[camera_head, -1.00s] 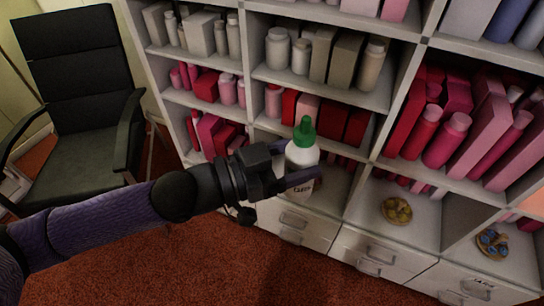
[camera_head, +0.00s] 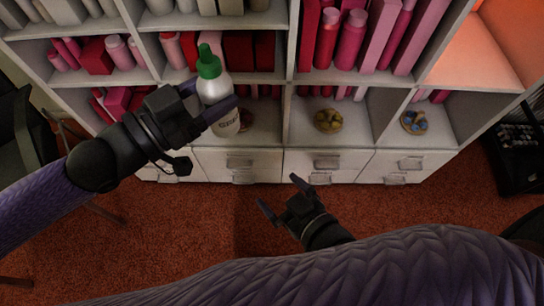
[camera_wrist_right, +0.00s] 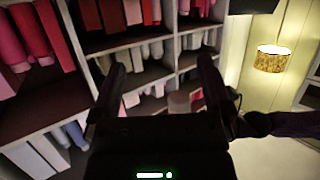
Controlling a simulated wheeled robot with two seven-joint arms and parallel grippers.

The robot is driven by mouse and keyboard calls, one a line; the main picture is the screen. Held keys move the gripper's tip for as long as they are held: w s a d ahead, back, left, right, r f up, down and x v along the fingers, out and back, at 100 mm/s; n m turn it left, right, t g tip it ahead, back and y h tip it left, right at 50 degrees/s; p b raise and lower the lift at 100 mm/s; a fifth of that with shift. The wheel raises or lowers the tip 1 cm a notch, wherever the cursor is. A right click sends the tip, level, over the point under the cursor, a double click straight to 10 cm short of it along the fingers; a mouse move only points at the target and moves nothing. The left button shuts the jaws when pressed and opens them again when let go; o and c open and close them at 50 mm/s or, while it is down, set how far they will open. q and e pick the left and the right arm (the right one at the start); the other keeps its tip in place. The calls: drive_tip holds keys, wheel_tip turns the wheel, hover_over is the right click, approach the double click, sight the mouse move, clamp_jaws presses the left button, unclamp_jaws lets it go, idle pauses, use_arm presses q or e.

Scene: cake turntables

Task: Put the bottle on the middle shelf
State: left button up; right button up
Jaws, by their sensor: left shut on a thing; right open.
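A white bottle (camera_head: 212,90) with a green cap is in the head view, left of centre, in front of the shelving unit. My left gripper (camera_head: 212,112) is shut around the bottle and holds it upright or slightly tilted, clear of the floor. My right gripper (camera_head: 280,196) is open and empty, low in front of the drawers; it also shows in the right wrist view (camera_wrist_right: 160,75). The shelving unit (camera_head: 292,75) has several compartments. Its row with pink and red items (camera_head: 350,40) is behind and above the bottle. The bottle hides part of a lower compartment.
A lower compartment holds a bowl of yellow items (camera_head: 328,120), another a bowl of blue items (camera_head: 414,122). White drawers (camera_head: 325,163) are below. A dark chair (camera_head: 30,125) stands at the left, a black rack (camera_head: 515,145) at the right. An orange-lit compartment (camera_head: 475,55) looks empty.

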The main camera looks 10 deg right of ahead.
sight(230, 121)
wheel_tip(230, 121, up, 14)
drive_tip(key=a+t+y, duration=0.2)
drive_tip(key=t, duration=0.1)
drive_tip(key=x, duration=1.1)
drive_tip(key=shift+w+a+r, duration=0.2)
drive_tip(key=shift+a+r, duration=0.05)
drive_tip(key=shift+r, duration=0.1)
